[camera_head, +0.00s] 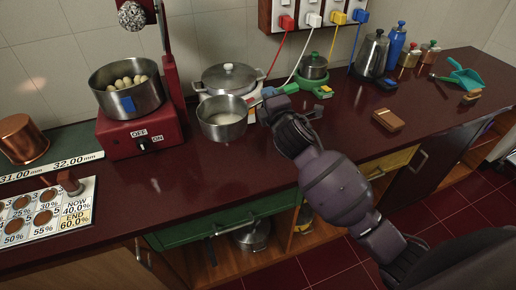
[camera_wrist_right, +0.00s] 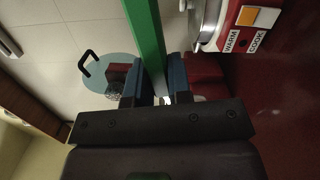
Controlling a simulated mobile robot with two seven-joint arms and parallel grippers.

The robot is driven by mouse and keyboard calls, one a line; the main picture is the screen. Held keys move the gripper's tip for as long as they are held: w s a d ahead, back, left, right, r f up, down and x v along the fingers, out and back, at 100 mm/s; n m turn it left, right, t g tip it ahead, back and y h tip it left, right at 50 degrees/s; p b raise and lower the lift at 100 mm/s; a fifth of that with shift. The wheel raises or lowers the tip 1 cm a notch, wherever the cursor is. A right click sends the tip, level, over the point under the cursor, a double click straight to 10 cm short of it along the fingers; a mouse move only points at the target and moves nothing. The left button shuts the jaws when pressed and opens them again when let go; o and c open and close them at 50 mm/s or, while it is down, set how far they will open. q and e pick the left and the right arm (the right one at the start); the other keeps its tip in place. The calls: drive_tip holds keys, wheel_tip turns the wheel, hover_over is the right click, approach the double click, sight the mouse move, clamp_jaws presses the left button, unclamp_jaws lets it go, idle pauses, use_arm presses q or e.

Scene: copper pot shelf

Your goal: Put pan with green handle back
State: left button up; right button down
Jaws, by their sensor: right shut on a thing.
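A silver pan (camera_head: 222,122) with pale contents is in the middle of the head view, in front of the lidded cooker; I cannot tell whether its base touches the counter. Its handle runs right, to my right gripper (camera_head: 271,97). In the right wrist view a green handle (camera_wrist_right: 146,38) passes between the fingers of that gripper (camera_wrist_right: 152,88), which is shut on it. The fingers hide part of the handle. My left gripper is not in view.
The lidded cooker (camera_head: 230,76) and a small green pot (camera_head: 313,70) stand behind. A red stove (camera_head: 141,134) with a pot (camera_head: 127,97) is left. A kettle (camera_head: 371,54) and brown block (camera_head: 387,120) are right. The dark red counter (camera_head: 228,178) is clear in front.

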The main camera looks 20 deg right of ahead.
wheel_tip(320, 180, down, 16)
drive_tip(key=b, duration=0.4)
drive_tip(key=shift+r, duration=0.2)
drive_tip(key=shift+f, duration=0.1)
drive_tip(key=c, duration=1.5)
unclamp_jaws()
drive_tip(key=shift+f, duration=0.1)
drive_tip(key=o, duration=0.4)
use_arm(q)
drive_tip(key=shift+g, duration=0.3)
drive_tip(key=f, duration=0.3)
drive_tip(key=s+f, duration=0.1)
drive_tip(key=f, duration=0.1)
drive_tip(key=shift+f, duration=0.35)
use_arm(e)
drive_tip(key=shift+o, duration=0.2)
